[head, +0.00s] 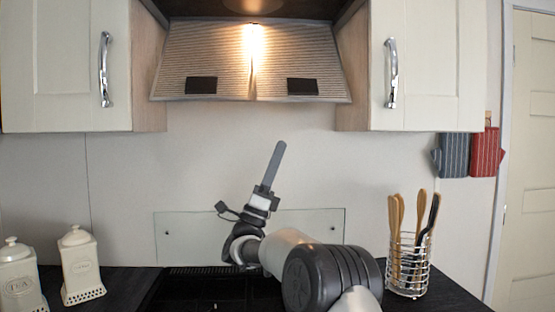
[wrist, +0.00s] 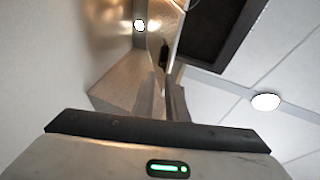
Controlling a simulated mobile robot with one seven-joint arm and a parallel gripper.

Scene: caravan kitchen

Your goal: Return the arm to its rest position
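My gripper (head: 278,152) points up and slightly right in the head view, in front of the wall below the cooker hood. Its fingers show there as one narrow grey bar. In the wrist view the two grey fingers (wrist: 163,95) stand close side by side, with nothing seen between them. My arm is bent and raised above the dark hob (head: 205,285), partly hiding it. No task object is held.
The hood (head: 225,62) hangs above my gripper, between two cream cupboards (head: 70,60) (head: 425,60). White canisters (head: 80,265) stand at left. A wire utensil holder (head: 408,270) stands close to my arm at right. Oven mitts (head: 487,152) hang on the right wall.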

